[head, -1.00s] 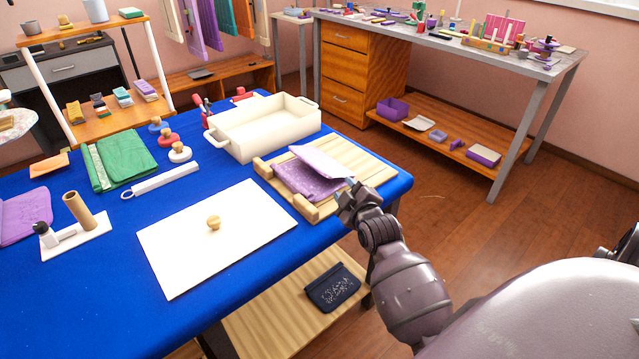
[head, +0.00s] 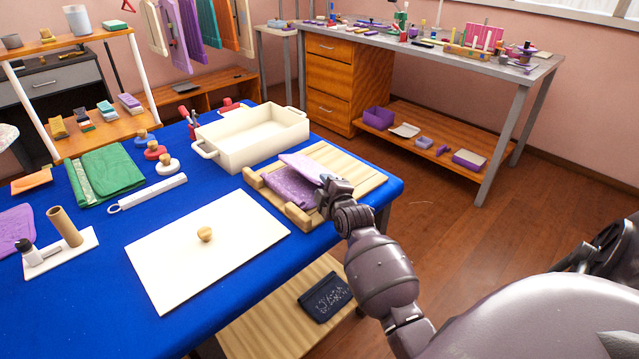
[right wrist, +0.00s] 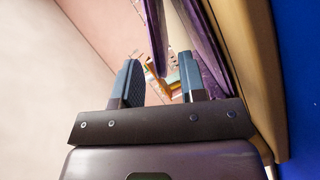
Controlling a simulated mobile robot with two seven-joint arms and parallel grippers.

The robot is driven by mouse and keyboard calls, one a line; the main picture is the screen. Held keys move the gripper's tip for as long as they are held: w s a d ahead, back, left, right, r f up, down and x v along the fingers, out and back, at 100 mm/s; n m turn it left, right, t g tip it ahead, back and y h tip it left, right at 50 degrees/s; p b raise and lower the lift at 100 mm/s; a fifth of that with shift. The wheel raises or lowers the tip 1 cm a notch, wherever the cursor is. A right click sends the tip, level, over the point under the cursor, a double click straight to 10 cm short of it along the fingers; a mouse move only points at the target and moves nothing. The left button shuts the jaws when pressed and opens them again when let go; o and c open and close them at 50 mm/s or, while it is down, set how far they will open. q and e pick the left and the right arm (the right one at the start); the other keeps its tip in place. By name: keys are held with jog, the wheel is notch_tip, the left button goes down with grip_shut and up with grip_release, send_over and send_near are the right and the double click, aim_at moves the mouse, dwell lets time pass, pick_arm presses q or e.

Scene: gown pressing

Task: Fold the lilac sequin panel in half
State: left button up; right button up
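The lilac sequin panel (head: 286,190) lies on a slatted wooden board (head: 358,176) at the table's right end. Its paler flap (head: 306,165) is turned over the darker sequined part, which still shows at the front left. My right gripper (head: 327,187) is at the panel's right edge, just above the board. In the right wrist view its two fingers (right wrist: 160,80) stand apart, with a thin purple edge of the panel (right wrist: 156,38) hanging near the gap and more purple cloth beside the right finger. Whether they touch the cloth is unclear. My left gripper is out of view.
A cream tray (head: 250,142) stands behind the board. A white plate with a wooden knob (head: 205,233) lies in front. Green folded cloth (head: 108,172) and several knobbed stamps are to the left. Blue cloth (head: 90,300) is bare at the front left.

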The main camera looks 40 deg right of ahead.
aim_at(310, 169)
jog(key=shift+x, duration=1.5)
jog(key=shift+c, duration=0.3)
grip_shut()
